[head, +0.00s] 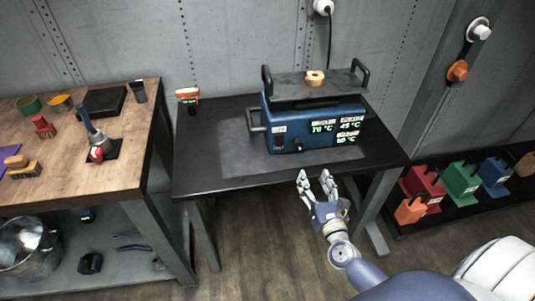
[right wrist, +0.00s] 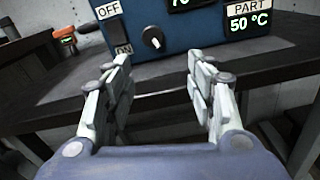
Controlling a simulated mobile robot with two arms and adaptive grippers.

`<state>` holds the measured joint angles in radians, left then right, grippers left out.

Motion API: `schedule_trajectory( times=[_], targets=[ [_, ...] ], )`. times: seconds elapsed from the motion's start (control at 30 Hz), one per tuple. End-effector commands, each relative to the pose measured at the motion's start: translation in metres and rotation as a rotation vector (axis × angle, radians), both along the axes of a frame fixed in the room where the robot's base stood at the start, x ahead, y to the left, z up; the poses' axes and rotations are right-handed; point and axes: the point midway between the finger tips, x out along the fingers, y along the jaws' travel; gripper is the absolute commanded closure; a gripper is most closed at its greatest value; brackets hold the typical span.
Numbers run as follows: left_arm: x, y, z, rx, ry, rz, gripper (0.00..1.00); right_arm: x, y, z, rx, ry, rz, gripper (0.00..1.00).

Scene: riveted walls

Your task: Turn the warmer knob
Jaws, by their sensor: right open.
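The warmer (head: 312,122) is a blue box with lit green readouts, standing on the dark table. Its knob (head: 298,148) is low on the front face. In the right wrist view the knob (right wrist: 153,38) is dark with a white pointer line tilted off upright, right of an OFF/ON switch (right wrist: 116,30). My right gripper (head: 314,176) is open and empty in front of the table's front edge, short of the knob. In the right wrist view the knob shows beyond and between the fingers of the gripper (right wrist: 160,72). My left gripper is out of view.
A plate with handles (head: 340,80) tops the warmer and bears a tan ring-like part (head: 314,77). An orange-and-white device (head: 187,96) stands at the table's back left. A wooden workbench (head: 60,165) is left; colored bins (head: 462,182) are right.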

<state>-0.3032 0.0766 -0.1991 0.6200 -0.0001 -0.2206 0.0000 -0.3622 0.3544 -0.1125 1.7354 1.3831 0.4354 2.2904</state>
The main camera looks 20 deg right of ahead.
Motion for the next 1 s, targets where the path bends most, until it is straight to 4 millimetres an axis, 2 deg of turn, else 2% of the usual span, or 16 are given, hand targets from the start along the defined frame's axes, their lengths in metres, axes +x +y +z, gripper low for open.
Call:
schedule_trajectory(
  times=[0.1,0.27,0.7,1.0],
  targets=[
    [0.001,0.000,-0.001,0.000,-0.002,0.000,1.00,0.001,-0.004,0.014,0.107,-0.049,-0.019,0.49],
    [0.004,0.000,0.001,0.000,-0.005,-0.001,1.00,0.010,-0.007,0.019,0.135,-0.062,-0.023,0.49],
    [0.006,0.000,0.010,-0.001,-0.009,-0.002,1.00,0.077,-0.023,0.018,0.130,-0.060,-0.022,0.49],
    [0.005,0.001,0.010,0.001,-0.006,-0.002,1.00,0.104,-0.029,0.017,0.130,-0.058,-0.021,0.49]
  ],
)
